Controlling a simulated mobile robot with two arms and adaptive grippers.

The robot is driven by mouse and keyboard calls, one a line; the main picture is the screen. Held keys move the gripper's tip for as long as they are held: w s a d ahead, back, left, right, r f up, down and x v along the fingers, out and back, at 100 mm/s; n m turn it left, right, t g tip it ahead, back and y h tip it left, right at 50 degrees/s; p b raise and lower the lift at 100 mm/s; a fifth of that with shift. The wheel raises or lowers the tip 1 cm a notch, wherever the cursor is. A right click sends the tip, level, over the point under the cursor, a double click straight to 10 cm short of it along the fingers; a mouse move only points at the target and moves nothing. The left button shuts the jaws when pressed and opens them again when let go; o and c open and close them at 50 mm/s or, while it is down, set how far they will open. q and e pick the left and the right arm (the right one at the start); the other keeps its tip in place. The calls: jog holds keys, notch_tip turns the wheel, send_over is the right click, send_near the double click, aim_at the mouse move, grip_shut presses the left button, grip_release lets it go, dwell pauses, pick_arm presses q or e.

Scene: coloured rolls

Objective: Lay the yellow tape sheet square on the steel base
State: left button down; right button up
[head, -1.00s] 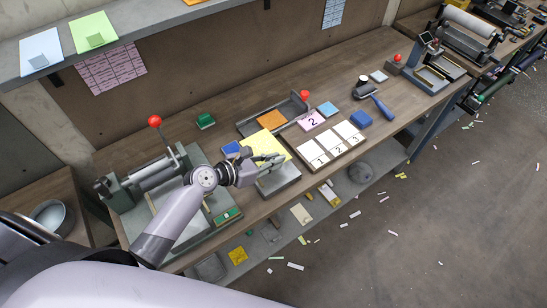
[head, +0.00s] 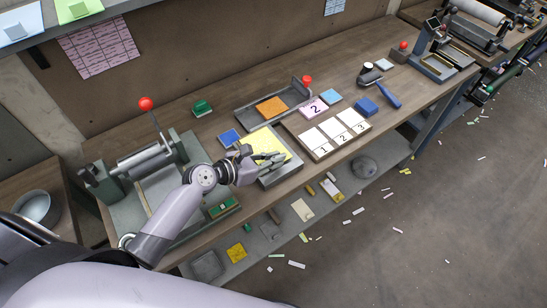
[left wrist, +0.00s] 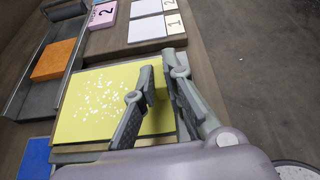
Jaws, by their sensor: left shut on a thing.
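The yellow tape sheet (head: 262,139) lies over the top of the steel base (head: 282,175), a low grey block near the bench's front edge. In the left wrist view the sheet (left wrist: 95,100) looks flat, with white specks on it. My left gripper (head: 276,158) is shut on the sheet near its front right edge; the fingers (left wrist: 164,62) hide part of that edge in the wrist view. Much of the base's top is covered, so I cannot tell exactly how square the sheet sits. My right gripper is not in view.
Behind the base is a grey tray (head: 250,117) with an orange block (head: 271,107). A blue block (head: 229,137) lies to the left. A board with numbered white cards (head: 311,139) stands close on the right. A roller press (head: 145,160) stands at left.

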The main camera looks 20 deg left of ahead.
pick_arm(q)
jog(key=shift+f+b, duration=0.35)
jog(key=shift+f, duration=0.25)
jog(key=c, duration=1.6)
grip_release()
jog(key=shift+o, duration=0.2)
jog(key=o, duration=0.5)
jog(key=shift+c, duration=0.2)
jog(key=shift+r, duration=0.1)
jog(key=shift+v, duration=3)
